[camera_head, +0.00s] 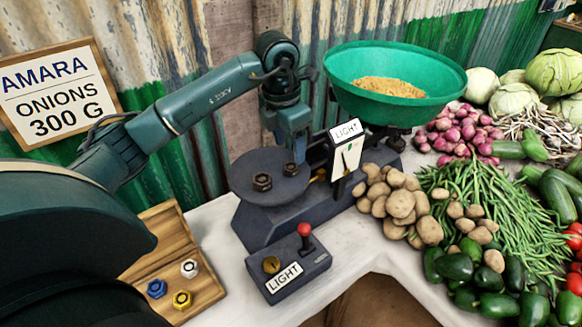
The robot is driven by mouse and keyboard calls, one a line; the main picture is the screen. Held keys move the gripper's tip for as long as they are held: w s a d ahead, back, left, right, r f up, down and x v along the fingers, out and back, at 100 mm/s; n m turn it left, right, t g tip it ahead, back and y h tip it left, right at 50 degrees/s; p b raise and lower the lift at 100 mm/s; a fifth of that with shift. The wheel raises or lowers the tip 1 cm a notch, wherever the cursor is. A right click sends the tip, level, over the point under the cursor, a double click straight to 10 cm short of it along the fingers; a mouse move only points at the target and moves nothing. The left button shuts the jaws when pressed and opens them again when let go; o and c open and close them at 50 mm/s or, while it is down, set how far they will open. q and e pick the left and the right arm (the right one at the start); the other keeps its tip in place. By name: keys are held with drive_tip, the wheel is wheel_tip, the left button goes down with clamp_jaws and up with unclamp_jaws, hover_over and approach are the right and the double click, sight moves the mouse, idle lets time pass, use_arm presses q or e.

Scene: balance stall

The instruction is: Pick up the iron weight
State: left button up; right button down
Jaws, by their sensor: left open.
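A dark hexagonal weight (262,182), which looks like the iron one, sits on the left part of the balance's round dark plate (285,192). A second small dark piece (290,169) shows on the plate to its right, directly below my left gripper; I cannot tell clearly what it is. My left gripper (290,148) points down over the back of the plate, to the right of and behind the dark weight. It is open, and its fingertips are small and hard to make out. My right gripper is not in view.
A green pan (358,96) of grain stands on the balance's right side. A "LIGHT" lever box (296,275) is in front. A wooden tray (205,296) holds blue, silver and yellow weights. Potatoes (403,203) and other vegetables crowd the right. A corrugated wall (230,60) stands behind.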

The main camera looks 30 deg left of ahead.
sight(290, 167)
use_arm(q)
drive_tip(key=shift+w+a+f+p, duration=0.1)
drive_tip(key=shift+w+f+p, duration=0.1)
drive_tip(key=shift+f, duration=0.85)
drive_tip(key=shift+w+f+p, duration=0.1)
drive_tip(key=shift+f+p, duration=0.1)
drive_tip(key=shift+f, duration=0.8)
drive_tip(key=shift+w+a+f+p, duration=0.1)
drive_tip(key=shift+w+f+p, duration=0.1)
drive_tip(key=shift+f, duration=0.85)
drive_tip(key=shift+c, duration=0.2)
